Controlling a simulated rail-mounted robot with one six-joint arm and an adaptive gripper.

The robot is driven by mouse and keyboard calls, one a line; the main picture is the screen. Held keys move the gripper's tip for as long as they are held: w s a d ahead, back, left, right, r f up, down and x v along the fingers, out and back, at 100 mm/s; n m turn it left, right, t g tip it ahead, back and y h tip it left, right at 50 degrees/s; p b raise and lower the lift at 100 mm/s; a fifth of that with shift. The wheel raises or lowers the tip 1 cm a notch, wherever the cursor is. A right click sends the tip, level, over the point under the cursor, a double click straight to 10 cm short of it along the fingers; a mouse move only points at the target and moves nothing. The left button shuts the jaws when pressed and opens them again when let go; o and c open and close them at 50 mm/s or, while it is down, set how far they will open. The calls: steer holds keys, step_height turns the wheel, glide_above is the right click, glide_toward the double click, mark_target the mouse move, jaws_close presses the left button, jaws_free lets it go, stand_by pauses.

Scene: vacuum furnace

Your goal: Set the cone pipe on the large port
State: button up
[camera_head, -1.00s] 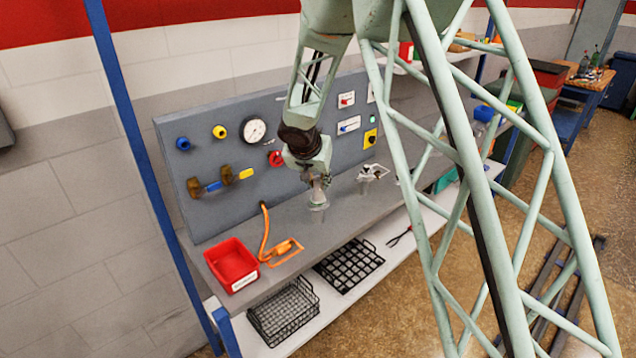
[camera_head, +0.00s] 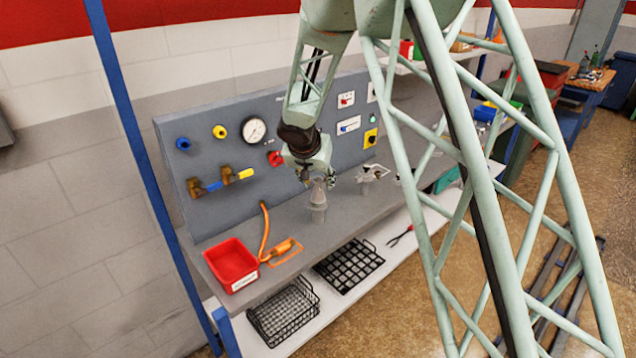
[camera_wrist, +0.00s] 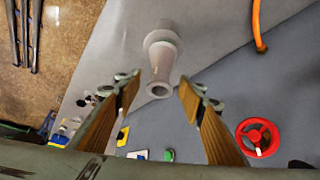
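The grey cone pipe (camera_head: 318,194) stands upright on the large port (camera_head: 318,214) on the grey bench, narrow end up. In the wrist view the cone pipe (camera_wrist: 162,65) shows its open narrow end towards me, and its wide end meets a collar; the seam is too small to judge. My gripper (camera_head: 318,180) is just above and behind the pipe's top. In the wrist view my gripper (camera_wrist: 159,80) is open, with a finger on each side of the pipe's narrow end and a visible gap on both sides.
A panel (camera_head: 290,120) with a gauge, valves and a red handwheel (camera_wrist: 257,137) stands close behind. Small metal parts (camera_head: 372,173) are to the right on the bench. Wire baskets (camera_head: 284,310) sit below.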

steer(key=v, duration=1.1)
steer(key=shift+r, duration=0.15)
steer(key=shift+s, duration=0.1)
stand_by(0.7)
steer(key=s+d+r+g, duration=0.1)
steer(key=s+d+r, duration=0.7)
steer(key=s+d, duration=0.35)
steer(key=s+d+r, duration=0.9)
steer(key=s+d, duration=0.2)
steer(key=s, duration=0.1)
steer(key=s+d+n, duration=0.1)
steer(key=s+d, duration=0.1)
steer(key=s, duration=1.4)
steer(key=s+d+n+g+y+b, duration=0.1)
steer(key=s+d, duration=0.2)
steer(key=s, duration=1.4)
steer(key=shift+s+f, duration=0.2)
steer(key=shift+s, duration=0.15)
